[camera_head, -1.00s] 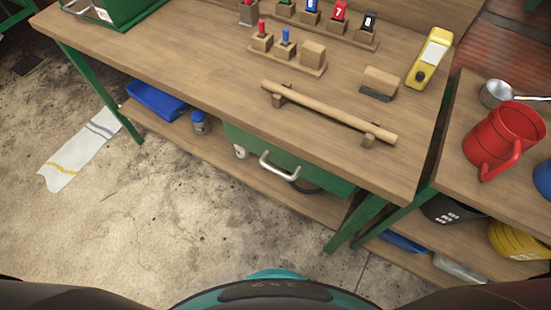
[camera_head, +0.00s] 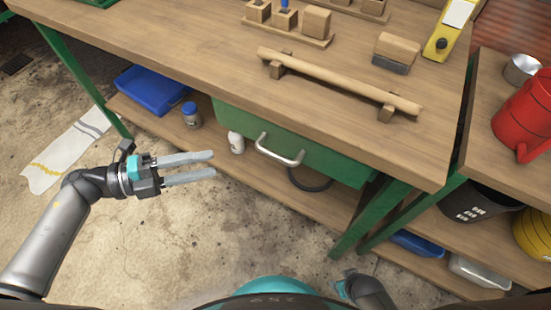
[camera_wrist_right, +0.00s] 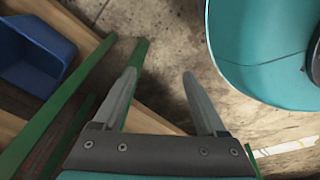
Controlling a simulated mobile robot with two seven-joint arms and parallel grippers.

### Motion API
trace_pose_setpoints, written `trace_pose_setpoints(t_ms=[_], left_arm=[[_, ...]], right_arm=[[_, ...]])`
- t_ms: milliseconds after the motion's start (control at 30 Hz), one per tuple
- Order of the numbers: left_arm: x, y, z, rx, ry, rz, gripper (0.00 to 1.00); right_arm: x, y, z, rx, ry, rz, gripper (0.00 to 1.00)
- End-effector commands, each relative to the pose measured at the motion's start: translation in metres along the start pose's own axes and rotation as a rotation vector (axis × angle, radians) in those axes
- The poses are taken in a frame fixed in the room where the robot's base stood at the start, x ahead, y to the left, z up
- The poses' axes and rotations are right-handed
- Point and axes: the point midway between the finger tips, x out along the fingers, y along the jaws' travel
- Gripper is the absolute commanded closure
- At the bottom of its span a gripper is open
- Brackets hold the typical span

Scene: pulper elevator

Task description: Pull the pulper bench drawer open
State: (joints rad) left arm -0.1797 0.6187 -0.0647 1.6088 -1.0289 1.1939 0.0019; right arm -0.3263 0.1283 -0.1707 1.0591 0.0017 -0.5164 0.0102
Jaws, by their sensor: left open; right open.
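The green drawer (camera_head: 320,153) hangs under the wooden bench top (camera_head: 230,80), and its front looks flush under the bench edge. Its silver bar handle (camera_head: 279,151) sticks out from the front. My left gripper (camera_head: 213,164) is open and empty, left of the handle and apart from it, with its fingers pointing right. In the head view only a bit of my right arm shows at the bottom edge. In the right wrist view my right gripper (camera_wrist_right: 160,82) is open, with nothing between its fingers, above the floor and near a green bench leg.
The lower shelf (camera_head: 262,190) holds a blue bin (camera_head: 152,91), a blue-capped jar (camera_head: 191,115), a white bottle (camera_head: 236,142) and a dark ring (camera_head: 309,181). Green legs (camera_head: 371,215) stand right of the drawer. Floor in front is clear. A cloth (camera_head: 68,152) lies at left.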

Motion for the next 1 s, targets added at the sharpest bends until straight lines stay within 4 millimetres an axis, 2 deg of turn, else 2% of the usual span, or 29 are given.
trace_pose_setpoints(t_ms=[133, 267, 700, 800, 1000], left_arm=[[0.004, 0.001, -0.006, 0.021, 0.035, 0.021, 0.52], [0.020, 0.002, -0.006, 0.021, 0.036, 0.017, 0.52], [0.114, 0.004, -0.009, 0.018, 0.033, 0.014, 0.52], [0.130, 0.004, -0.009, 0.018, 0.032, 0.014, 0.52], [0.148, 0.004, -0.010, 0.016, 0.031, 0.017, 0.52]], right_arm=[[0.001, 0.000, -0.002, 0.001, 0.003, 0.001, 0.26], [0.000, -0.002, -0.006, 0.001, 0.004, -0.002, 0.26], [-0.014, -0.013, -0.032, 0.006, 0.009, -0.016, 0.26], [-0.018, -0.015, -0.037, 0.007, 0.010, -0.019, 0.26], [-0.025, -0.017, -0.043, 0.009, 0.010, -0.022, 0.26]])
